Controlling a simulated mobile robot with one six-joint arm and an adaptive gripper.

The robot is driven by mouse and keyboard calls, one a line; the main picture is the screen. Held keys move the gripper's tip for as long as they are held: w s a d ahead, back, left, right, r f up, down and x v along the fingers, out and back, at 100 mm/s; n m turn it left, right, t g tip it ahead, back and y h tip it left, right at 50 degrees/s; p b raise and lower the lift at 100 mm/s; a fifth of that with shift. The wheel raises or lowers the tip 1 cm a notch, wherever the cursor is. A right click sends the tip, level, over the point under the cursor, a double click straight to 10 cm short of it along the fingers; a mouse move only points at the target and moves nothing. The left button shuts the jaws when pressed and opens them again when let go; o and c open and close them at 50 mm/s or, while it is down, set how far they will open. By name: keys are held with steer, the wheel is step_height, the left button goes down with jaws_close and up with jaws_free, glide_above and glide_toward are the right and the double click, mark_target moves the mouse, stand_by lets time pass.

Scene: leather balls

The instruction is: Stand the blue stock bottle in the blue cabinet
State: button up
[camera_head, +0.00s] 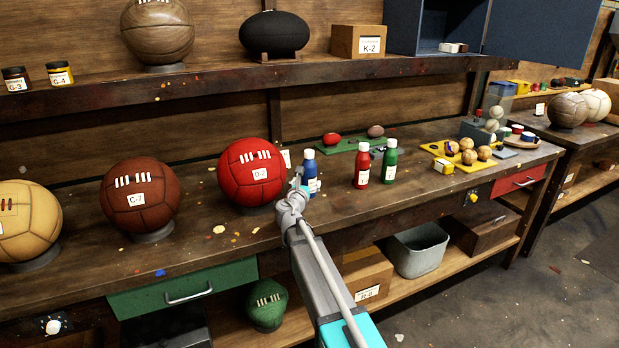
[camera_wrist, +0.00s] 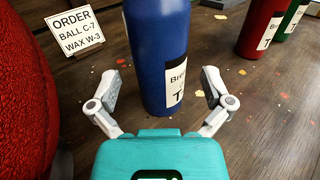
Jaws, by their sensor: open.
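The blue stock bottle (camera_head: 309,168) stands upright on the workbench, with a white cap and a white label. In the wrist view the blue bottle (camera_wrist: 158,55) rises just ahead, between my gripper's spread fingers. My gripper (camera_wrist: 160,90) is open, a finger on each side of the bottle, with gaps showing between pads and bottle. In the head view my gripper (camera_head: 298,190) is at the bottle and partly overlaps it. The blue cabinet (camera_head: 529,36) is on the upper shelf at the back right, its door swung open to the right; small items show inside.
A red ball (camera_head: 251,172) sits close left of the bottle. An order card (camera_wrist: 75,31) stands behind it. A red bottle (camera_head: 362,166) and a green bottle (camera_head: 389,161) stand to the right. The upper shelf (camera_head: 215,82) runs above the bench.

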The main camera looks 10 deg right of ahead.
mark_target(307, 174)
steer(key=shift+x, duration=1.65)
steer(key=shift+a, duration=0.1)
steer(key=shift+c, duration=0.3)
steer(key=c, duration=1.2)
steer(key=shift+r, duration=0.25)
step_height(307, 174, up, 2)
steer(key=p, duration=0.2)
steer(key=shift+r+p, duration=0.1)
steer(key=shift+p, duration=0.2)
steer(key=s+r+p, duration=1)
steer(key=s, duration=0.4)
steer(key=shift+d+r, duration=0.2)
steer(key=shift+d, duration=0.2)
